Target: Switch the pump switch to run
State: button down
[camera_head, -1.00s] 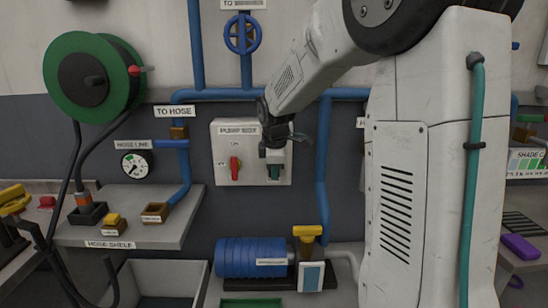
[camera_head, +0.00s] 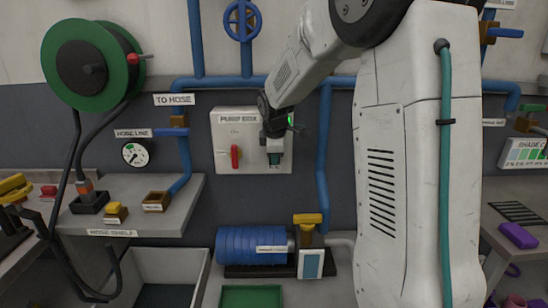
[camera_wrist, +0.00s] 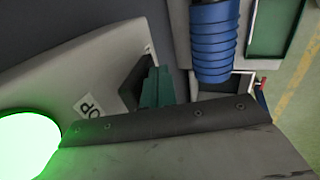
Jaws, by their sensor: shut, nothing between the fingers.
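The white pump box (camera_head: 225,160) is on the wall, with a red handle (camera_head: 236,157) on its left half. My gripper (camera_head: 275,148) is shut and empty in front of the box's right half. Just below it is a teal piece (camera_head: 275,160), which looks like the pump switch's lever. In the wrist view the teal lever (camera_wrist: 157,88) stands on a dark base beside a partly hidden label ending in "OP". A green lamp (camera_wrist: 28,145) glows at the left there and peeks out beside my gripper in the head view (camera_head: 291,119). I cannot tell whether my gripper touches the lever.
Blue pipes (camera_head: 323,180) run beside and above the box. The blue ribbed pump (camera_head: 250,243) and a yellow-handled valve (camera_head: 308,220) are below. A hose shelf (camera_head: 140,215) is at left, with a green hose reel (camera_head: 55,95) above.

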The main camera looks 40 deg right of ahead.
jog(key=shift+r, duration=0.1)
jog(key=shift+r, duration=0.8)
jog(key=s+a+r, duration=0.4)
jog(key=s+r, duration=0.2)
jog(key=r, duration=0.3)
jog(key=shift+s+a+r, duration=0.25)
jog(key=shift+s, duration=0.05)
jog(key=shift+d, duration=0.1)
